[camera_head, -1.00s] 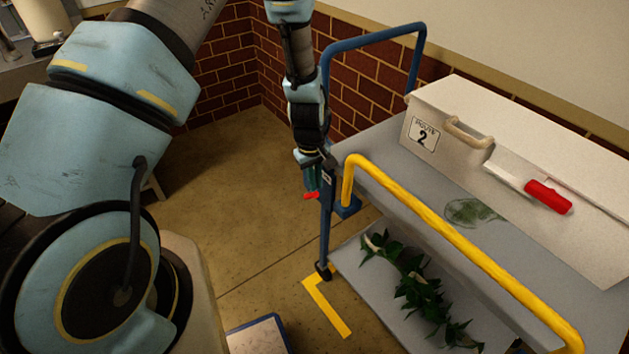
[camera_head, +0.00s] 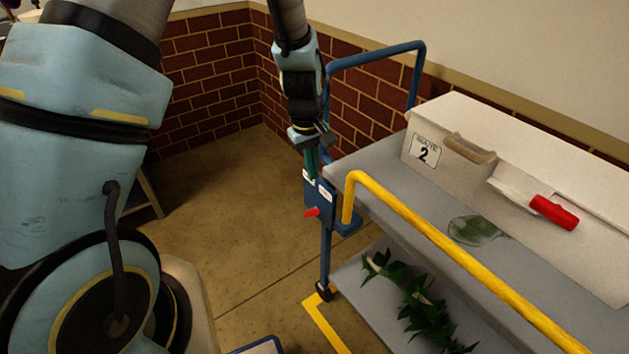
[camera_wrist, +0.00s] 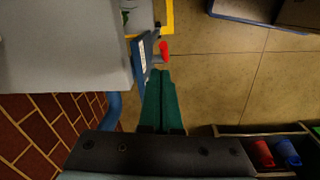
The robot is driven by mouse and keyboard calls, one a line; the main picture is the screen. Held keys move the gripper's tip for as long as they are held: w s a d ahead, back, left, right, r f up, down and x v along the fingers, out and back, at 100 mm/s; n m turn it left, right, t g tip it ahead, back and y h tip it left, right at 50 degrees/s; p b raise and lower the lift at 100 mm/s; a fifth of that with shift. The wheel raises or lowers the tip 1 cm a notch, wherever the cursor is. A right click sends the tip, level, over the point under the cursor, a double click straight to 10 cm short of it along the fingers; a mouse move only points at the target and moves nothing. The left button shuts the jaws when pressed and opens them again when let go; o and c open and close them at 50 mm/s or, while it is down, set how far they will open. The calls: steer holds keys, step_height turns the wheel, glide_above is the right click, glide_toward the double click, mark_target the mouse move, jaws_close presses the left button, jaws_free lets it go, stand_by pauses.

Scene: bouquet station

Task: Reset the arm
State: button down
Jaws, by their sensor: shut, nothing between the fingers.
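In the wrist view the shut fingers (camera_wrist: 161,78) point toward a blue plate with a red knob. In the head view the fingertips appear right by the top of this blue plate (camera_head: 319,199); I cannot tell whether they touch it. The red knob (camera_head: 311,212) sticks out low on the plate.
The grey cart (camera_head: 366,160) has a yellow bar (camera_head: 440,238) along its front and a blue rail behind. A white "ROUTE 2" box (camera_head: 420,165) with a red-handled item (camera_head: 554,212) stands on top. Leafy greens (camera_head: 420,300) lie on the lower shelf.

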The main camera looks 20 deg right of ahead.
steer(key=shift+r, duration=0.1)
stand_by(0.4)
steer(key=w+a+r, duration=0.2)
steer(key=a+r, duration=0.2)
steer(key=a, duration=0.4)
steer(key=w+a+r, duration=0.2)
steer(key=a+r, duration=0.3)
steer(key=a, duration=0.3)
steer(key=s+a+r, duration=0.2)
steer(key=a+r, duration=0.1)
steer(key=a, duration=0.5)
steer(key=s+a+r+m+t, duration=0.1)
steer(key=s+a+r, duration=0.1)
steer(key=a, duration=0.5)
steer(key=shift+s+a+r+t+y, duration=0.3)
steer(key=shift+s+a+r+y, duration=0.05)
steer(key=shift+s+r+y, duration=0.1)
